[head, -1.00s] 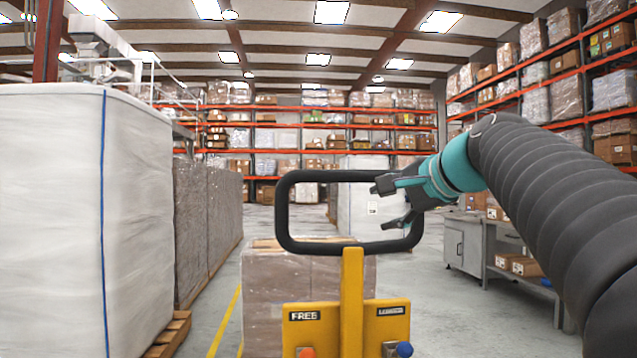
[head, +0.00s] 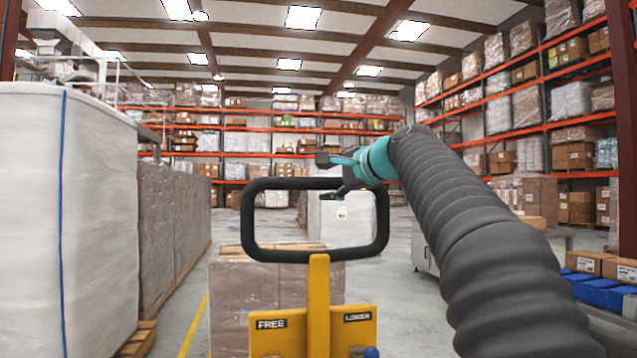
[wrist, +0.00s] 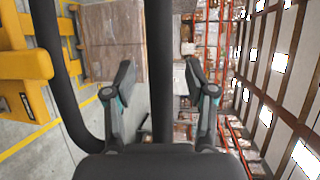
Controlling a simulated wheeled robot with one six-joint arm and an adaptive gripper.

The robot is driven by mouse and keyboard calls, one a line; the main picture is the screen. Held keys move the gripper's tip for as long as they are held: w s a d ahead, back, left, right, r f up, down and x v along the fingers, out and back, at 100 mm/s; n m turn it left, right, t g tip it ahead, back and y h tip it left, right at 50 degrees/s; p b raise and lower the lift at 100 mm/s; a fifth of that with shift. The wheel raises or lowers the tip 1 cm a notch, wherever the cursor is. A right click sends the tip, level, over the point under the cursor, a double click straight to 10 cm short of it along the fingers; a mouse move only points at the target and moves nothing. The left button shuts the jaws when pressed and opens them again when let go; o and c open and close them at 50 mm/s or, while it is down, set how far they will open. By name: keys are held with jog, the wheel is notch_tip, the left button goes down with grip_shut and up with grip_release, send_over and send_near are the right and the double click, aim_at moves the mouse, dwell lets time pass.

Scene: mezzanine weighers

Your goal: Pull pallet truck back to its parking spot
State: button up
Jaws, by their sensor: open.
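The pallet truck is yellow (head: 318,310) with a black loop handle (head: 262,254), upright in front of me. Its body shows the labels FREE and LOWER. My gripper (head: 332,177) is open at the handle's top bar. In the wrist view, a black handle bar (wrist: 160,40) runs between the two spread fingers of the gripper (wrist: 159,78), with gaps to both sides. The yellow truck body (wrist: 20,70) shows at the left of that view. A wrapped load of boxes (head: 235,290) stands just beyond the truck. No parking spot can be made out.
A tall white wrapped load (head: 95,220) on a wooden pallet and brown wrapped loads (head: 170,225) line the left. A yellow floor line (head: 193,325) runs beside them. A blue conveyor (head: 600,293) with cartons stands right. A white cabinet (head: 342,225) stands beyond the handle.

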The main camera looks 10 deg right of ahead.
aim_at(323, 183)
jog(key=shift+x, duration=2)
grip_shut()
